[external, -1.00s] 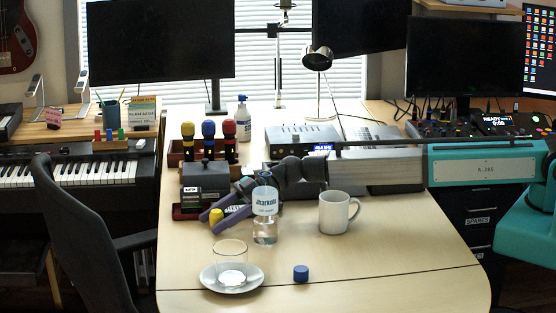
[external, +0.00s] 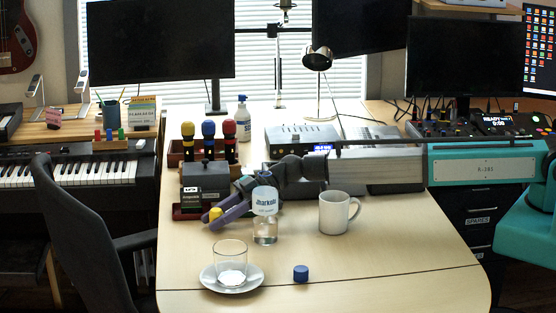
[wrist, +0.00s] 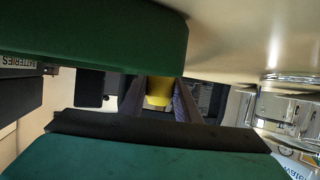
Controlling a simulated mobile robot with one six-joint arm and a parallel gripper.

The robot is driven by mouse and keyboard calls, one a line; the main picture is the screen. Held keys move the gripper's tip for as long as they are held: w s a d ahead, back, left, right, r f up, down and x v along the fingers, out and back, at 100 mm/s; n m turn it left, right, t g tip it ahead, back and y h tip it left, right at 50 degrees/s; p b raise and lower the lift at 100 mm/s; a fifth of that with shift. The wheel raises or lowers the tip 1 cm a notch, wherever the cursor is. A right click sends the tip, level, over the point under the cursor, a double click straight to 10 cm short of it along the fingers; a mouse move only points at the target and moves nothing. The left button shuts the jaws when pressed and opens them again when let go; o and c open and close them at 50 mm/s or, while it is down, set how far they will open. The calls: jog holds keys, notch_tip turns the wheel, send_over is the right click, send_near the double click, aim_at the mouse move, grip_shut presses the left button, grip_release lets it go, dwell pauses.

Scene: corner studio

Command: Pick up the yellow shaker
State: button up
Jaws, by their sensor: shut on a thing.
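The yellow shaker (external: 215,213) is between the fingertips of my gripper (external: 218,217), behind and left of the bottle in the external view. In the wrist view the yellow shaker (wrist: 159,91) sits between the two purple-grey fingers of my gripper (wrist: 160,103), which are shut on it. Only its yellow part shows clearly; the fingers hide much of the rest. In the external view it appears low over the table, beside the dark red-based box; I cannot tell whether it touches the table.
A clear bottle (external: 265,230) with a white label stands just in front of my gripper. A white mug (external: 334,213) is to its right. A glass (external: 231,258) stands on a saucer (external: 206,275), with a blue cap (external: 301,273) nearby. Microphones (external: 208,135) stand behind. The front right of the table is clear.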

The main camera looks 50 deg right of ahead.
aim_at(216, 210)
notch_tip(216, 210, up, 10)
jog(key=shift+f+b, duration=0.15)
jog(key=shift+b, duration=0.15)
